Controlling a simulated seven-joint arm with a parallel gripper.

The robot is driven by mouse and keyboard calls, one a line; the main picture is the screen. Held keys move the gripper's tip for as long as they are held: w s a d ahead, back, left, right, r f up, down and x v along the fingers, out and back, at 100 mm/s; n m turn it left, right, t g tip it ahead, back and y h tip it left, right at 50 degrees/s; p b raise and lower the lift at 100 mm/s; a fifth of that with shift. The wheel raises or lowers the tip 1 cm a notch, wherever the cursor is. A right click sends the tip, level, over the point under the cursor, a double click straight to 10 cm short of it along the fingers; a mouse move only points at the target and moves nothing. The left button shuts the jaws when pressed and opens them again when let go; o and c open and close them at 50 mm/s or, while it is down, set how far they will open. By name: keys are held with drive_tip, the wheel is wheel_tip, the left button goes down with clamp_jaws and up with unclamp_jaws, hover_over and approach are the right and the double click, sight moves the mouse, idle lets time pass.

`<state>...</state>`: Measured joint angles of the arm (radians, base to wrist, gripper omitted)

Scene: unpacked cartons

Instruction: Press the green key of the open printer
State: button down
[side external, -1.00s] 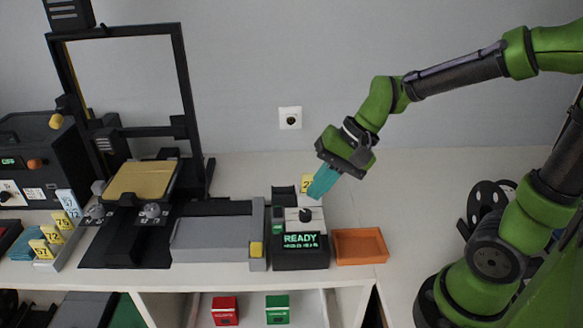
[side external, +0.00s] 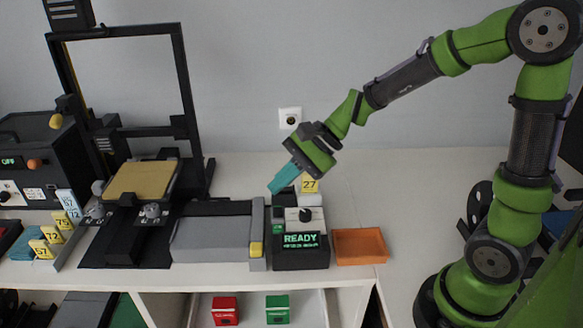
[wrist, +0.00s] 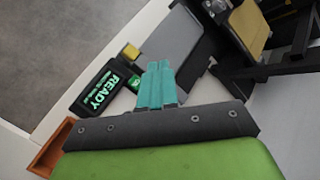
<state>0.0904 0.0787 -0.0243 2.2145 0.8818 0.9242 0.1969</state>
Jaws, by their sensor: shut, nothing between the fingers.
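The open printer, a black frame (side external: 185,95) with a tan bed (side external: 140,182), stands left of centre in the side external view. To its right is a dark control box with a lit READY screen (side external: 300,240). A small green key (side external: 278,228) sits on the box's left side; a green key also shows beside the screen in the wrist view (wrist: 134,83). My gripper (side external: 276,188), with teal fingers, is shut and empty. It is tilted down to the left, above and behind the box, apart from the key. The fingers also show in the wrist view (wrist: 158,70).
A grey unit with a yellow block (side external: 256,249) adjoins the box on the left. An orange tray (side external: 360,246) lies on its right. A yellow 27 tag (side external: 309,184) stands behind. Red (side external: 225,310) and green (side external: 277,308) boxes sit below the tabletop.

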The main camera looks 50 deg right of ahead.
sight(283, 227)
wheel_tip(283, 227, down, 8)
drive_tip(key=shift+f, duration=0.1)
idle(0.4)
drive_tip(key=shift+f, duration=0.1)
idle(1.9)
drive_tip(key=shift+f, duration=0.3)
drive_tip(key=shift+f, duration=0.5)
idle(0.6)
drive_tip(key=shift+r, duration=0.95)
drive_tip(key=shift+r, duration=2.5)
